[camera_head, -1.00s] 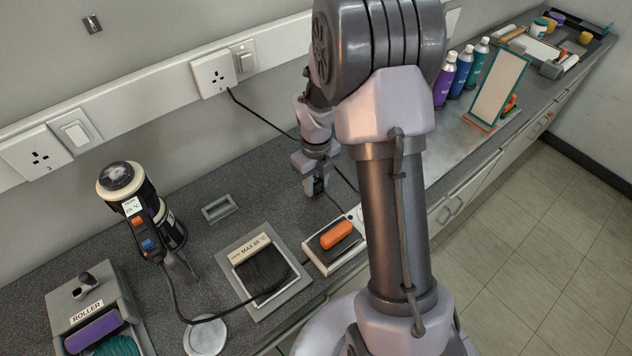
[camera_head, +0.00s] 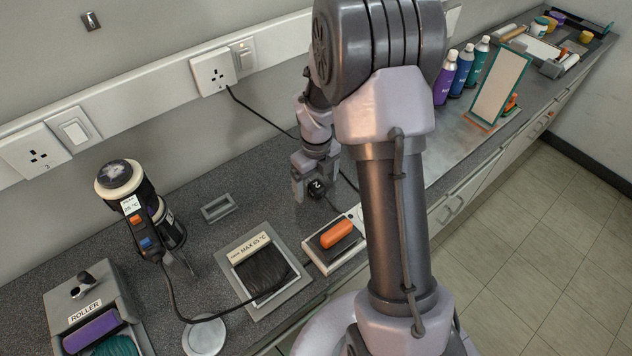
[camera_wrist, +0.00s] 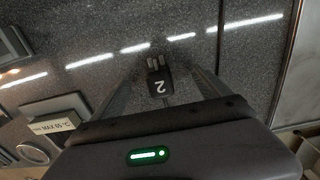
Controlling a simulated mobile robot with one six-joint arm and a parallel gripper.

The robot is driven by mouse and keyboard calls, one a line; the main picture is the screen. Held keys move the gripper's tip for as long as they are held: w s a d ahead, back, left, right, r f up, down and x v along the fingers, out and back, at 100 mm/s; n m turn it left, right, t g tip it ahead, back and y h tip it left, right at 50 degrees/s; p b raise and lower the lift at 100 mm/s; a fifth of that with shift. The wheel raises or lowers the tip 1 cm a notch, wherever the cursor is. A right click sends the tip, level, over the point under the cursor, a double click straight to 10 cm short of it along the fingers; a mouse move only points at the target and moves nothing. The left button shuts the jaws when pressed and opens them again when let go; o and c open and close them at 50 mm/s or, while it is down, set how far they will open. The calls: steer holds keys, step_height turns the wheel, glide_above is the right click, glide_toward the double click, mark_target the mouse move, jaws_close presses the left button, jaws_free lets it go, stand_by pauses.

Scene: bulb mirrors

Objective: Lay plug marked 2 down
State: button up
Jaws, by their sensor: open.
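The black plug marked 2 (camera_head: 316,188) lies on the dark speckled worktop (camera_head: 262,172), its cable running off beside it. In the wrist view the plug (camera_wrist: 158,84) shows its white 2 upside down and its pins pointing away from my gripper. My gripper (camera_head: 315,196) is open over the plug, with one finger on each side of it. In the wrist view there is a gap between the plug and each finger. I cannot tell exactly how high the fingertips are above the worktop.
A tray labelled MAX 65 °C (camera_head: 265,272) and a white block with an orange-topped item (camera_head: 336,234) stand close in front. A hairdryer-like tool (camera_head: 140,215) stands at left. A wall socket (camera_head: 214,70) has a cable.

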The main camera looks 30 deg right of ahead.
steer(key=shift+r, duration=0.1)
step_height(320, 180, up, 7)
steer(key=p, duration=0.4)
steer(key=shift+f, duration=0.2)
steer(key=shift+r, duration=0.1)
steer(key=shift+a+r, duration=0.1)
steer(key=shift+r, duration=0.2)
steer(key=s+a+r+n+t, duration=0.2)
steer(key=s+a+r+n, duration=0.2)
steer(key=r+n, duration=0.35)
steer(key=s+a+r+n+t, duration=0.1)
steer(key=s+a+r+n, duration=0.3)
steer(key=r+n, duration=0.4)
steer(key=s+a+r+n+t+y, duration=0.1)
steer(key=s+a+r+n, duration=0.1)
steer(key=s+n, duration=0.4)
steer(key=s+a+r+n+t+y, duration=0.1)
steer(key=s+a+r+n, duration=0.2)
steer(key=s+n, duration=0.3)
steer(key=shift+a+r+n+t, duration=0.35)
steer(key=shift+a+n+t, duration=0.1)
steer(key=shift+n, duration=0.6)
